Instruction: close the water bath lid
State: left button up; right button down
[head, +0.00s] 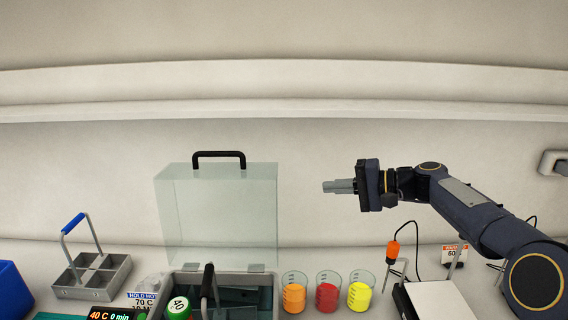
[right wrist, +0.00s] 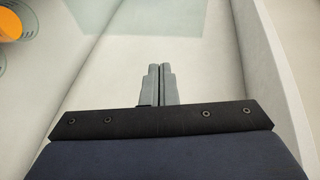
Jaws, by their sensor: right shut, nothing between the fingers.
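The water bath (head: 225,282) stands at the bottom centre of the head view. Its clear lid (head: 217,215) stands upright, open, hinged at the back of the bath, with a black handle (head: 219,155) on its top edge. A green-capped bottle marked 40 (head: 178,307) and a dark upright handle (head: 208,285) show at the bath. My right gripper (head: 326,186) is shut and empty, in the air to the right of the lid, near the height of its upper part and apart from it. Its closed fingers also show in the right wrist view (right wrist: 160,84). My left gripper is not in view.
Three beakers, orange (head: 294,294), red (head: 327,294) and yellow (head: 360,294), stand right of the bath. An orange probe (head: 393,250) on a cable and a white-topped device (head: 440,300) are further right. A grey divided carrier (head: 92,276) stands left.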

jog(key=w+a+y+p, duration=0.1)
jog(key=w+a+y, duration=0.1)
jog(key=w, duration=0.4)
jog(key=w+r+p+x, duration=0.1)
jog(key=p+x, duration=0.4)
jog(key=x, duration=0.6)
jog(key=shift+s+d+r, duration=0.1)
jog(key=shift+s+d, duration=0.05)
jog(key=shift+s, duration=0.95)
jog(key=shift+s+d+r, duration=0.1)
jog(key=shift+s+r, duration=0.05)
jog(key=shift+s, duration=1)
